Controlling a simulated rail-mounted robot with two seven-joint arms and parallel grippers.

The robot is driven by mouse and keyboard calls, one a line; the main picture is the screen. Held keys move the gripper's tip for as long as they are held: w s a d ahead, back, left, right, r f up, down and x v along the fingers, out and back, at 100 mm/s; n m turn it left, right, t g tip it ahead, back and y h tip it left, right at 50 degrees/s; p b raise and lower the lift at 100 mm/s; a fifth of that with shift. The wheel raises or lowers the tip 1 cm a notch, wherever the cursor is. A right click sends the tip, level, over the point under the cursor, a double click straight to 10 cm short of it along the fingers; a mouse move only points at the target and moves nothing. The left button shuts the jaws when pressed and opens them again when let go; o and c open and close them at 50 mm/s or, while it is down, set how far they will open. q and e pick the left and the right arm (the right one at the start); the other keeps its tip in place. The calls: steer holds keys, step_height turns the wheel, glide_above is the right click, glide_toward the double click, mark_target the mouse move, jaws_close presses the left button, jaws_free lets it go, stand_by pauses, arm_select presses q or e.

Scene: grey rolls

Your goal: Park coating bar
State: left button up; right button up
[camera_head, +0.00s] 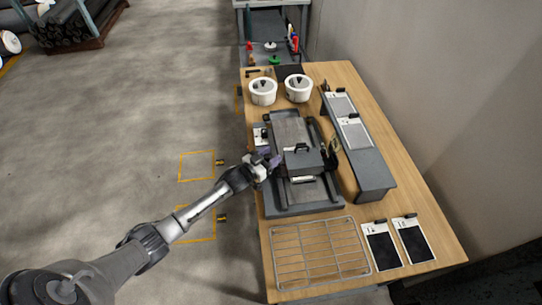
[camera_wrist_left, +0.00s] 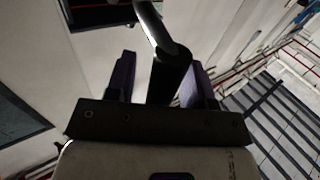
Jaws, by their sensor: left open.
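The flatbed coater (camera_head: 335,208) stands in the middle of the wooden table, with a grey carriage block and a black handle (camera_head: 302,147) across it. My left gripper (camera_head: 272,163) is at the left side of this carriage. In the left wrist view a round bar with a shiny shaft and dark end (camera_wrist_left: 170,72), probably the coating bar, lies between the two fingers of my left gripper (camera_wrist_left: 158,70). The fingers are open and stand apart on either side of it. The bar cannot be made out clearly in the head view. My right gripper does not show.
A wire rack (camera_head: 318,222) and two dark panels with white labels (camera_head: 381,247) (camera_head: 413,240) lie at the near end. Two white pots (camera_head: 263,98) (camera_head: 298,95) stand behind the coater. A long grey stand (camera_head: 374,178) runs along its right. The floor left of the table is open.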

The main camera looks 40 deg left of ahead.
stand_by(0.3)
arm_select(q)
jaws_close()
stand_by(0.3)
